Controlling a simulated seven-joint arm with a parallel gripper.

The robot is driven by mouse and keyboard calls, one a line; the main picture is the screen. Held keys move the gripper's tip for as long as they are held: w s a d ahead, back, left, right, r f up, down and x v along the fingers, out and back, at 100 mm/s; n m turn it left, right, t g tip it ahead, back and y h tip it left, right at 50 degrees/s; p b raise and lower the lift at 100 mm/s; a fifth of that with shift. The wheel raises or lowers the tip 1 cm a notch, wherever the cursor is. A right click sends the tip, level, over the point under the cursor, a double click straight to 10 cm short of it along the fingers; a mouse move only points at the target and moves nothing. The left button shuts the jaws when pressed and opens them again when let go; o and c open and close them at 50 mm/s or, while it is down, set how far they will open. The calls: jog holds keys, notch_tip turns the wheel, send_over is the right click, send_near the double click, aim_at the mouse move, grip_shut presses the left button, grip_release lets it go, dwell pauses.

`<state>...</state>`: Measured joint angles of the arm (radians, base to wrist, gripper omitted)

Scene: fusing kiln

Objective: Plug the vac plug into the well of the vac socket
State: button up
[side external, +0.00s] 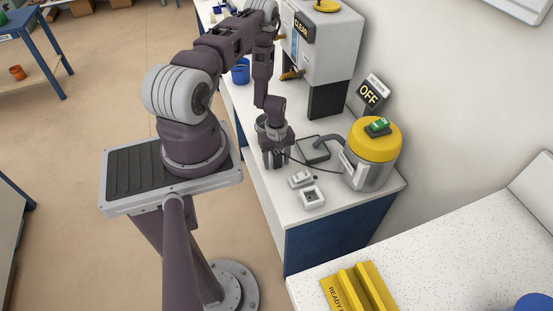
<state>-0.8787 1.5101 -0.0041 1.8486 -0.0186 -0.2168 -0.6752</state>
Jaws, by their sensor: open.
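My gripper (275,164) points down, open, low over the white bench top, left of the vacuum. The vac socket (312,197) looks like a small white square block with a grey centre, near the bench's front edge, right of and nearer the camera than my gripper. I cannot make out the vac plug for certain; a thin dark cable runs from the vacuum (376,170) to beside my fingers, and its end is hidden or too small to tell. A small white block (300,179) sits between my gripper and the socket.
The vacuum has a yellow lid and a grey hose to a dark square pad (314,150). Behind stand an "OFF" sign (370,94) and a grey machine (325,45) marked "CLEAR". A speckled counter (440,245) holds a yellow rack (360,287).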

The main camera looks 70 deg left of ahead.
aim_at(280, 154)
grip_shut()
jog(key=shift+r, duration=0.3)
notch_tip(280, 154, up, 9)
jog(key=shift+f, duration=0.2)
jog(key=shift+w+d+r, duration=0.4)
jog(key=shift+d, duration=0.15)
jog(key=w+d, duration=0.1)
jog(key=d, duration=0.2)
jog(key=w+d, duration=0.1)
jog(key=d, duration=0.2)
jog(key=w+d, duration=0.1)
jog(key=d, duration=0.2)
jog(key=shift+w+r, duration=0.2)
jog(key=shift+w, duration=0.15)
jog(key=w+d, duration=0.1)
jog(key=d, duration=0.6)
jog(key=shift+d, duration=0.25)
jog(key=shift+r, duration=0.15)
